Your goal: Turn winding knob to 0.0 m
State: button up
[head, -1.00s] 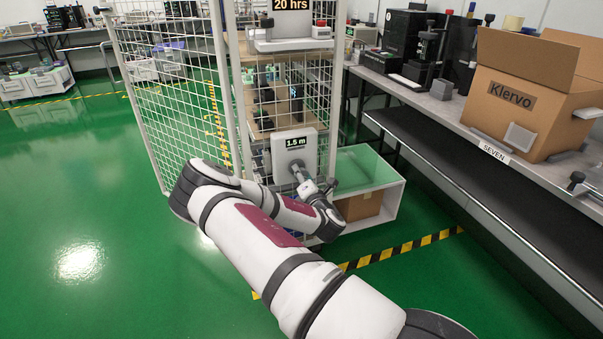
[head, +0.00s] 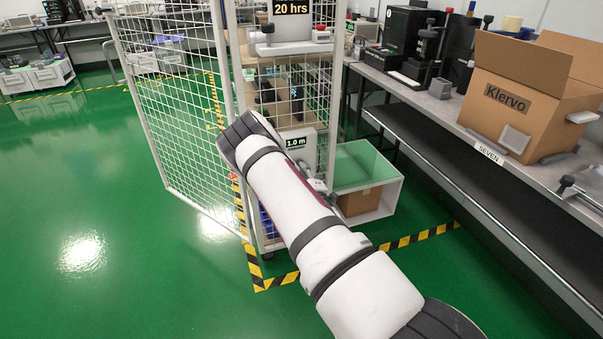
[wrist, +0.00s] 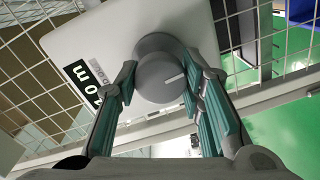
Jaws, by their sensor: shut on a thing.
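The tester with the winding knob is a light grey box on the wire rack (head: 295,137). Its display (head: 295,142) reads 1.0 m in the head view. In the wrist view the box face (wrist: 105,50) appears rotated, with the display (wrist: 83,80) at left. The round grey winding knob (wrist: 160,78) has a pale pointer line. My gripper (wrist: 160,90) has its teal-padded fingers on both sides of the knob and is shut on it. In the head view my arm hides the knob and gripper.
An open wire mesh door (head: 180,100) is at left. A white cabinet with a green glass top (head: 365,165) is at right, beside a long bench with a cardboard box (head: 510,100).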

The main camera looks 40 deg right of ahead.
jog(key=m+p, duration=0.1)
jog(key=m, duration=0.3)
jog(key=shift+d+m, duration=0.15)
jog(key=shift+m, duration=0.15)
jog(key=m, duration=0.8)
jog(key=shift+m, duration=0.4)
jog(key=shift+c, duration=0.2)
jog(key=m, duration=0.4)
jog(key=m+b, duration=0.1)
jog(key=m, duration=0.4)
jog(key=shift+f+m+t, duration=0.1)
jog(key=shift+m+t, duration=0.2)
jog(key=shift+m, duration=0.1)
jog(key=m+b, duration=0.1)
jog(key=m, duration=0.3)
jog(key=shift+m, duration=0.4)
jog(key=m, duration=0.4)
jog(key=shift+f+m+b, duration=0.1)
jog(key=shift+m+b, duration=0.2)
jog(key=shift+b, duration=0.05)
jog(key=shift+m+b, duration=0.4)
jog(key=shift+m, duration=1.8)
jog(key=shift+a, duration=0.2)
